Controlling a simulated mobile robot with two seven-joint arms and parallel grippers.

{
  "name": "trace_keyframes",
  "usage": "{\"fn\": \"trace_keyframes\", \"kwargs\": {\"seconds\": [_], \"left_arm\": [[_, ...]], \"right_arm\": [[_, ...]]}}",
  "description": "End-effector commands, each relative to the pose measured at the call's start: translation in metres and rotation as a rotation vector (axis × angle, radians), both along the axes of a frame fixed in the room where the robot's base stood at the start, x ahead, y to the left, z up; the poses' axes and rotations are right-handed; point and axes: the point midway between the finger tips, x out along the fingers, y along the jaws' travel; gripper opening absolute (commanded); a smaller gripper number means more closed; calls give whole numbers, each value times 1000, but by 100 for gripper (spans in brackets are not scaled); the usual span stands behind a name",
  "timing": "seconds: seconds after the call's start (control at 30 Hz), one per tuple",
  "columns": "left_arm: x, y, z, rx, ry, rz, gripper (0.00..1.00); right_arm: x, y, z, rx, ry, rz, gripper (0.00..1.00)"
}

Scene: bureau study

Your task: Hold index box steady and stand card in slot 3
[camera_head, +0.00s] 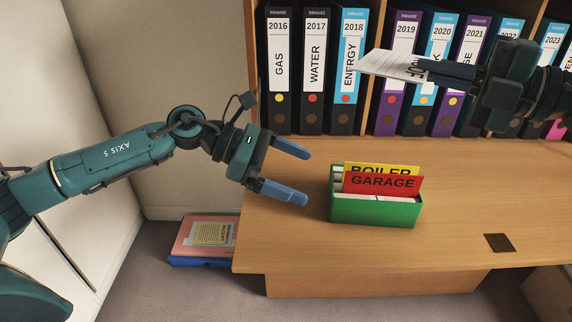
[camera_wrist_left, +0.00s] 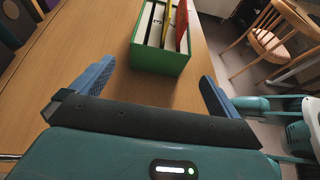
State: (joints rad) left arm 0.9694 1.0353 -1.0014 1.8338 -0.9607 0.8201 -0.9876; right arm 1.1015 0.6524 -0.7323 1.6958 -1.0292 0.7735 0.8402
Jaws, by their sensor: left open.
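The green index box (camera_head: 372,212) stands on the wooden desk with a yellow BOILER card (camera_head: 381,168) and a red GARAGE card (camera_head: 382,184) upright in it. My left gripper (camera_head: 307,176) is open and empty just left of the box, not touching it. In the left wrist view the box (camera_wrist_left: 160,60) lies ahead, between the finger directions, with a numbered slot strip partly visible inside. My right gripper (camera_head: 430,72) is shut on a white card (camera_head: 394,66), which it holds tilted above and behind the box; its lettering is mostly hidden by the fingers.
A row of labelled binders (camera_head: 317,70) stands along the back of the desk (camera_head: 300,245). A dark square (camera_head: 498,243) lies at the right of the desk. Pink and blue folders (camera_head: 205,240) lie on the floor at left. The desk around the box is clear. A wooden chair (camera_wrist_left: 270,40) shows in the wrist view.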

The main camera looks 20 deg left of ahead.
Motion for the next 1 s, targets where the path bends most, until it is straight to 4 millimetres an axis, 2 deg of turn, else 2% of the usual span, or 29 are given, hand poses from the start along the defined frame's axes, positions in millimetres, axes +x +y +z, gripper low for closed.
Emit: {"fn": "trace_keyframes", "kwargs": {"seconds": [0.3, 0.5, 0.7, 1.0], "left_arm": [[12, -56, -22, -4, -1, -2, 100], [18, -83, -33, -5, 0, 0, 100], [20, -94, -39, -3, 1, 2, 100], [21, -95, -39, -4, 0, 3, 99]], "right_arm": [[0, 0, 0, 0, 0, 0, 0], [0, 0, 0, 0, 0, 0, 0], [0, 0, 0, 0, 0, 0, 0], [0, 0, 0, 0, 0, 0, 0]]}}
